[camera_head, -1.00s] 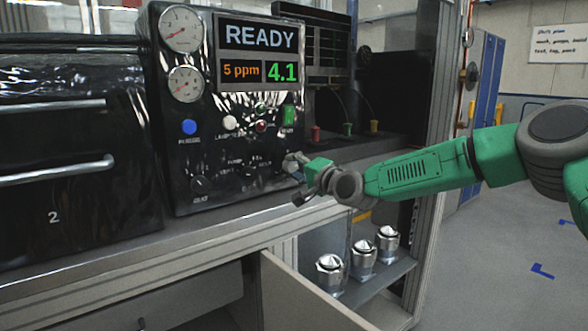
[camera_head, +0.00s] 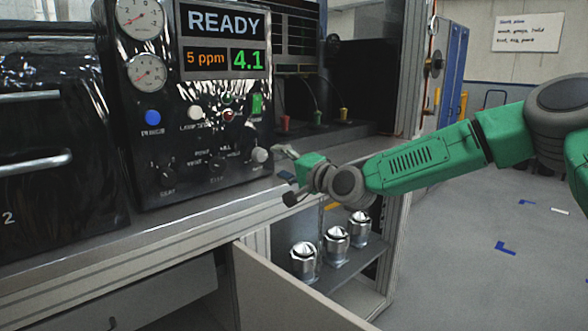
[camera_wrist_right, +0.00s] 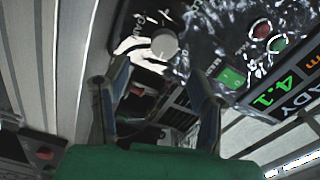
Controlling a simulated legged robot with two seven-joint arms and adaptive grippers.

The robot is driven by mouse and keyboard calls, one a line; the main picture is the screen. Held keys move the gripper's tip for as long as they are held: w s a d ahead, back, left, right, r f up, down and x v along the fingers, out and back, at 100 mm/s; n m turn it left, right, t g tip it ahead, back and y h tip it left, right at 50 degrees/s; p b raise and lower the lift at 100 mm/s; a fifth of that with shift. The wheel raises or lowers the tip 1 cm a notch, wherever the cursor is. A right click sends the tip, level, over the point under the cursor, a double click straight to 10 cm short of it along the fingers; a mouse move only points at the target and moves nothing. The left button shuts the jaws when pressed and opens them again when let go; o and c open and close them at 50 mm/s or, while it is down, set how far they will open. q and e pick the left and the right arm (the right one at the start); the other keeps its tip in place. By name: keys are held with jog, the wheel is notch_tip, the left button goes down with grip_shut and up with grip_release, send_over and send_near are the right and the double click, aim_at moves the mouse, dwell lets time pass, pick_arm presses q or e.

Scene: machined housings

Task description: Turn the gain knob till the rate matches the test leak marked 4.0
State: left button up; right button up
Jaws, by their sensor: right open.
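The black test panel (camera_head: 235,120) shows READY, an orange 5 ppm and a green rate of 4.1 on its display (camera_head: 222,40). A pale round knob (camera_head: 260,154) is at the panel's lower right; it also shows in the right wrist view (camera_wrist_right: 165,43). Two black knobs, one at lower left (camera_head: 168,173) and one at lower middle (camera_head: 216,165), are beside it. My left gripper is out of view.
Red (camera_head: 285,123), green (camera_head: 318,117) and yellow (camera_head: 344,114) capped pieces stand behind the gripper; no 4.0 marking is readable. Metal housings (camera_head: 335,245) sit on a low shelf below my right arm. An open cabinet door (camera_head: 285,290) juts forward.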

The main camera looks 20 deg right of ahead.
aim_at(263, 157)
jog(key=v, duration=0.5)
jog(key=shift+d+f, duration=0.1)
jog(key=shift+d, duration=0.05)
jog(key=w+a+n+b, duration=0.1)
jog(key=w+n, duration=0.2)
jog(key=n, duration=0.2)
jog(key=w+a+n+b, duration=0.1)
jog(key=w+a+n, duration=0.1)
jog(key=w+n, duration=0.2)
jog(key=w+a+n+b, duration=0.1)
jog(key=w+a+n, duration=0.1)
jog(key=n, duration=0.4)
jog(key=shift+w, duration=0.95)
jog(key=shift+d, duration=0.15)
jog(key=shift+c, duration=0.3)
